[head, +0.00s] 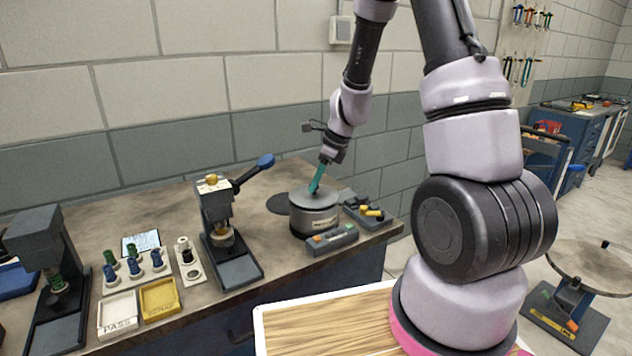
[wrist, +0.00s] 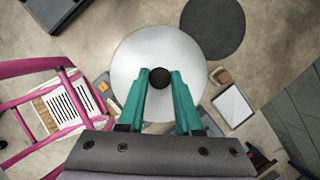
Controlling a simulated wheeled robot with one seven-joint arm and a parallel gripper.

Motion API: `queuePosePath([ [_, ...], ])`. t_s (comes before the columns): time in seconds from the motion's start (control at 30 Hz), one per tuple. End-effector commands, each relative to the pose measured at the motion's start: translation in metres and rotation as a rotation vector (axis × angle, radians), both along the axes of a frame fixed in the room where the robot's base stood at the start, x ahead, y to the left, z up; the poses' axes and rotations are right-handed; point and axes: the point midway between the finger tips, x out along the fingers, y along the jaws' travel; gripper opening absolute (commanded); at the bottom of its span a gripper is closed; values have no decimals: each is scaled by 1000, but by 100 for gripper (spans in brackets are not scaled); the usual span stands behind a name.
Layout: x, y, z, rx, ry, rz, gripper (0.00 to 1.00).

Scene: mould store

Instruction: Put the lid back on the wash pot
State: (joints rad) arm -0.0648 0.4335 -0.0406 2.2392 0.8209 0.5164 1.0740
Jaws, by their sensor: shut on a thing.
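The wash pot (head: 313,222) is a short grey cylinder with a pale label, standing near the right end of the bench. The flat silver-grey lid (head: 326,201) is at the pot's mouth, roughly level and over it. I cannot tell whether it rests fully on the rim or sits slightly above. My gripper (head: 315,188) points down from above with teal fingers, shut on the lid's black knob (wrist: 160,78). In the wrist view the lid (wrist: 132,62) shows as a pale disc that hides the pot beneath it.
A dark round mat (head: 278,204) lies left of the pot. A grey block with coloured buttons (head: 332,239) stands close in front, and a grey tray with yellow pieces (head: 368,213) to the right. A lever press (head: 222,230) stands further left. The wall is close behind.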

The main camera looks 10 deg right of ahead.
Motion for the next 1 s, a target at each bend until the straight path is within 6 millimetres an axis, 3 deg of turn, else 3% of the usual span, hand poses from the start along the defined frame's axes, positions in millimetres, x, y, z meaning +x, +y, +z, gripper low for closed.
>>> queuePosePath([
  [0.87, 0, 0, -2, 0, 0, 0, 0],
  [0.9, 0, 0, -2, 0, 0, 0, 45],
  [0.97, 0, 0, -2, 0, 0, 0, 68],
  [1.0, 0, 0, -2, 0, 0, 0, 68],
])
